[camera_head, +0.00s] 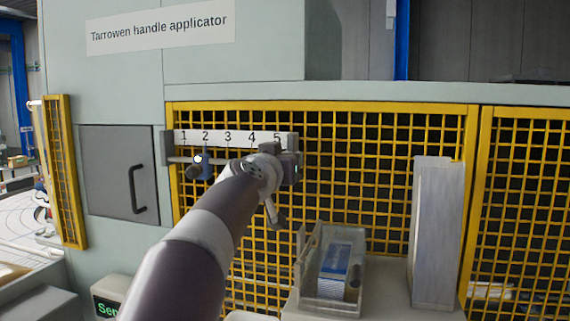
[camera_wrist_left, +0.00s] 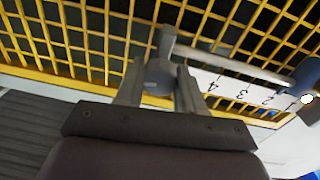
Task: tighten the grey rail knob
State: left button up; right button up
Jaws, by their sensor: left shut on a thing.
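My left gripper (camera_head: 284,162) is at the right end of the numbered rail, by the 5. In the left wrist view, its two fingers (camera_wrist_left: 160,88) are shut on the grey rail knob (camera_wrist_left: 159,72), one finger on each side. A grey stem runs from the knob toward the rail bar (camera_wrist_left: 225,62). In the head view my arm and gripper hide the knob. The white number strip (camera_head: 215,138) runs above the rail bar (camera_head: 178,159). My right gripper is in neither view.
A blue slider (camera_head: 207,164) with a white round spot sits near the 2. Yellow mesh guarding (camera_head: 385,150) stands behind the rail. A clear bin (camera_head: 312,262) with blue packs and a tall grey box (camera_head: 437,235) stand on a ledge at lower right.

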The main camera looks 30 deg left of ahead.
pick_arm(q)
jog(key=n, duration=0.3)
jog(key=shift+r+n+b, duration=0.1)
jog(key=shift+n+b, duration=0.25)
jog(key=shift+n, duration=0.05)
jog(key=n, duration=0.3)
jog(key=shift+s+n, duration=0.1)
jog(key=shift+n, duration=0.2)
jog(key=n, duration=0.3)
jog(key=shift+r+n+y, duration=0.1)
jog(key=shift+n+y, duration=0.3)
jog(key=shift+n+p, duration=0.4)
jog(key=shift+n, duration=1.9)
jog(key=o, duration=1)
jog(key=shift+o, duration=0.2)
jog(key=shift+f, duration=0.2)
